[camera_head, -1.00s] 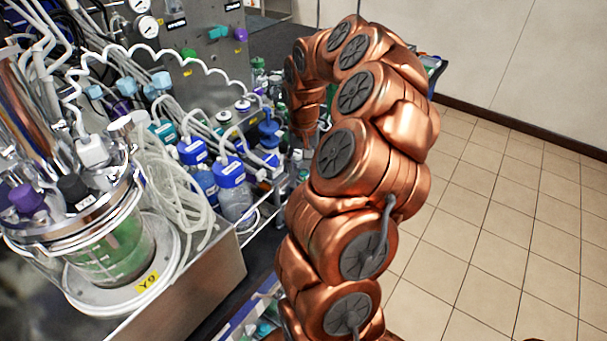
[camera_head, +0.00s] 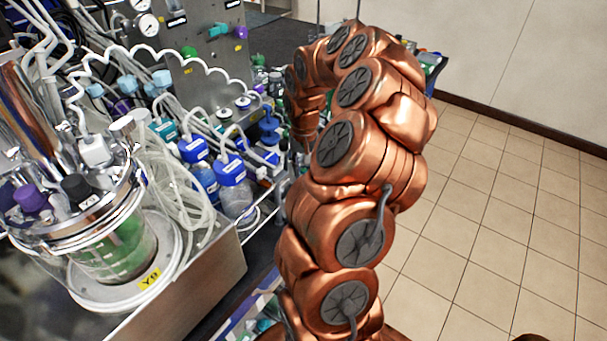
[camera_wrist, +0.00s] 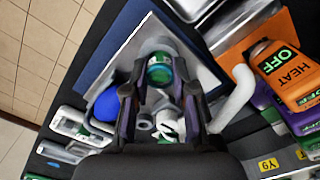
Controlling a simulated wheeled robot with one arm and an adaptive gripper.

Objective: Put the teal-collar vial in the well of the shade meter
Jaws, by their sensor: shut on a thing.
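In the wrist view my gripper (camera_wrist: 160,92) is shut on a small vial with a teal-green collar (camera_wrist: 159,71), held between the fingertips and seen from above. A pale grey block (camera_wrist: 185,58) on a blue surface lies below and around the vial. It may be the shade meter, but its well cannot be made out. I cannot tell whether the vial touches the block or is above it. In the head view my arm hides the gripper and the vial.
In the head view a glass vessel (camera_head: 112,248) with tubing and blue-capped bottles (camera_head: 231,172) crowd the left. Floor (camera_head: 500,210) is clear at right.

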